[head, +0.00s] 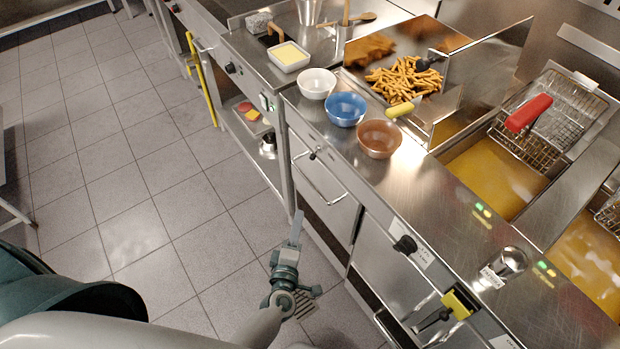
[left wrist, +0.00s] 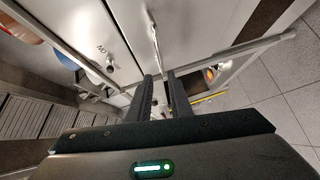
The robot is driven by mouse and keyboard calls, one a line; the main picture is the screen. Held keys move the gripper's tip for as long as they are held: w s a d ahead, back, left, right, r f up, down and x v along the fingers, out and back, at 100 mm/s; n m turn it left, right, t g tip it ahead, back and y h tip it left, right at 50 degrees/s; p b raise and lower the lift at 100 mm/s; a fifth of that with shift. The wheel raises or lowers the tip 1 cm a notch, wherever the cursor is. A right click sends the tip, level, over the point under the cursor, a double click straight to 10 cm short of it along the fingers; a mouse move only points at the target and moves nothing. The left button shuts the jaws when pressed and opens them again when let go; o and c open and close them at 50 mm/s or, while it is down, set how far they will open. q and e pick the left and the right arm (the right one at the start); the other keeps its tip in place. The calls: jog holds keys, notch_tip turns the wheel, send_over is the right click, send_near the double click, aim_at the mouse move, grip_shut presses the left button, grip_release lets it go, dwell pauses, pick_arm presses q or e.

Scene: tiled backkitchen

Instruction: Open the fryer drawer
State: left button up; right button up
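A steel front panel (head: 330,183) with a bar handle (head: 318,181) is in the fryer counter in the head view; it looks closed. A second steel front (head: 386,263) is to its right, with a black knob above it. I cannot tell for certain which is the fryer drawer. My left gripper (head: 295,240) is over the floor, in front of and below the first panel, apart from its handle in the picture. In the left wrist view its two dark fingers (left wrist: 160,88) are apart with nothing held between them; steel fronts and a bar lie beyond them. My right gripper is not in view.
On the counter are white (head: 317,83), blue (head: 346,109) and brown bowls (head: 379,138), fries (head: 403,80) and a fryer basket with a red handle (head: 528,112). A yellow-black item (head: 460,302) protrudes at the right front. The tiled floor (head: 120,170) at left is clear.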

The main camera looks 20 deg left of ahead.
aim_at(308, 178)
pick_arm(q)
jog(key=shift+w, duration=0.15)
jog(key=w, duration=0.5)
jog(key=w+a+f, duration=0.1)
jog(key=w, duration=0.5)
jog(key=w+a+f, duration=0.1)
jog(key=w, duration=0.4)
jog(key=shift+w+a+f+p, duration=0.1)
jog(key=shift+w+f+p, duration=0.15)
jog(key=shift+w+p, duration=0.15)
grip_shut()
